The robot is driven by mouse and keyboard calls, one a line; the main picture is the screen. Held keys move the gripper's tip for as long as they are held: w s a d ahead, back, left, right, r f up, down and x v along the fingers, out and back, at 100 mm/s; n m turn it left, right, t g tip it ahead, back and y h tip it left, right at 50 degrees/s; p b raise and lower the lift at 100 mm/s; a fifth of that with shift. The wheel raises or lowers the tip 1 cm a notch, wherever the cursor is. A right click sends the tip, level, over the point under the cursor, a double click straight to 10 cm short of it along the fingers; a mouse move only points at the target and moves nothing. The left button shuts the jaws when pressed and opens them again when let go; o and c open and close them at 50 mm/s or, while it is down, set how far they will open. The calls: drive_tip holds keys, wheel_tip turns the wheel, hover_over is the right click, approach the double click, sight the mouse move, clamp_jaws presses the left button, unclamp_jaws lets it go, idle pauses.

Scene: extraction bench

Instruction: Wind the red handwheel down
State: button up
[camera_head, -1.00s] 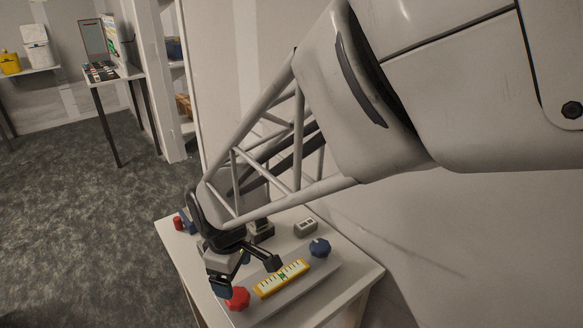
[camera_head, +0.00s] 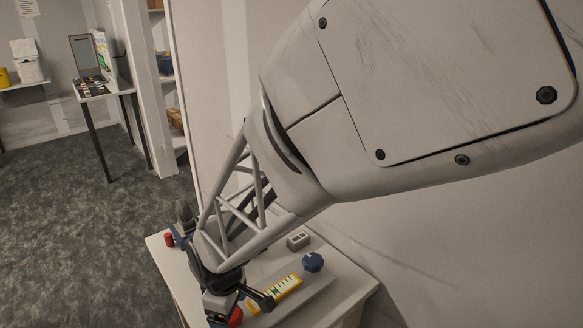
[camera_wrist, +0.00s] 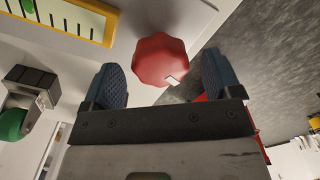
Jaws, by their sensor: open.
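The red handwheel (camera_wrist: 160,60) is a lobed knob with a small white mark near its edge. In the wrist view it lies between and just beyond the two blue fingertips of my gripper (camera_wrist: 166,78), which are apart and do not visibly touch it. In the head view the handwheel (camera_head: 235,316) is mostly hidden behind my gripper (camera_head: 242,303), at the bench's front. A yellow-framed scale (camera_head: 275,295) lies right of it; the scale (camera_wrist: 75,15) also shows at upper left in the wrist view, with a green mark.
A small grey block with sockets (camera_head: 298,241) sits at the back of the white bench (camera_head: 340,295). A red cylinder (camera_head: 169,240) stands at the bench's left edge. The wall rises close behind.

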drive_tip(key=shift+f, duration=0.35)
drive_tip(key=c, duration=0.9)
drive_tip(key=shift+m, duration=0.3)
drive_tip(key=m, duration=0.6)
drive_tip(key=shift+m, duration=0.3)
drive_tip(key=m, duration=0.6)
drive_tip(key=shift+a+m, duration=0.1)
drive_tip(key=shift+m, duration=0.3)
